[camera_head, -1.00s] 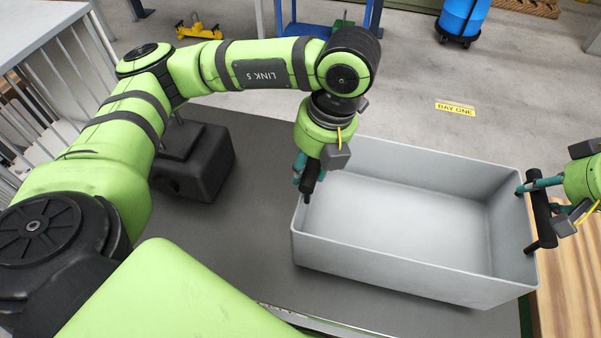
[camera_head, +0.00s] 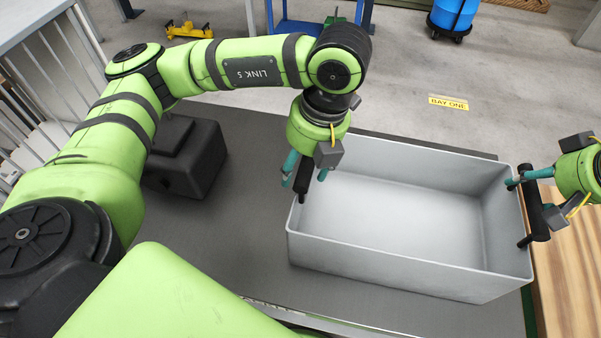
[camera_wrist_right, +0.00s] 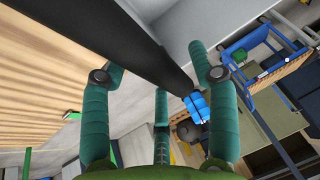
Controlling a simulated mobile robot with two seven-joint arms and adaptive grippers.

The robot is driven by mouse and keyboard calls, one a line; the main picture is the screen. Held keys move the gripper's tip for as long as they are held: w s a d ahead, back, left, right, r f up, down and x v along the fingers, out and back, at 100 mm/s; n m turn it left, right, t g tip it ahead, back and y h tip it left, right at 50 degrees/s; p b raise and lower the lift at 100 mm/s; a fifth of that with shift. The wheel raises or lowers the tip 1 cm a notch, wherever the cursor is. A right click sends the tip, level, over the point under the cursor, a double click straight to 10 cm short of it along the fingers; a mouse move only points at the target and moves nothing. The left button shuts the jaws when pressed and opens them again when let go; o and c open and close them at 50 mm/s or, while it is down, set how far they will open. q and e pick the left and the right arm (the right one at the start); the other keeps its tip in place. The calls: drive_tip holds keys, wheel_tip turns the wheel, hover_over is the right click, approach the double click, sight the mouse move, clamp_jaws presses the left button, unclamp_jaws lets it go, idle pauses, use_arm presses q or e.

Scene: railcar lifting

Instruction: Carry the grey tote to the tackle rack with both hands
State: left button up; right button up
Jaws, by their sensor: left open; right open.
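The grey tote (camera_head: 400,272) is an open, empty box on a dark grey bench top, with a black bar handle at each end. My left gripper (camera_head: 305,172) is open at the tote's left end. Its teal fingers are on either side of the left handle (camera_head: 302,184), not closed on it. My right gripper (camera_head: 541,190) is open at the right end, by the right handle (camera_head: 535,214). In the right wrist view, this handle (camera_wrist_right: 130,45) runs across the space between the spread fingers (camera_wrist_right: 160,85). The tackle rack cannot be made out for certain.
A black block-like object (camera_head: 190,160) stands on the bench top (camera_head: 240,235) left of the tote. A wooden surface (camera_head: 572,270) lies to the right. A yellow "BAY ONE" label (camera_head: 448,103) and a blue barrel (camera_head: 458,15) are on the floor behind.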

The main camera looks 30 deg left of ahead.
drive_tip(key=shift+s+d+r, duration=0.1)
drive_tip(key=shift+d+r, duration=0.05)
drive_tip(key=shift+r, duration=0.35)
use_arm(q)
wheel_tip(320, 180, up, 11)
drive_tip(key=d, duration=0.2)
drive_tip(key=shift+w+r, duration=0.2)
use_arm(e)
drive_tip(key=v, duration=1.1)
use_arm(q)
drive_tip(key=shift+d, duration=0.1)
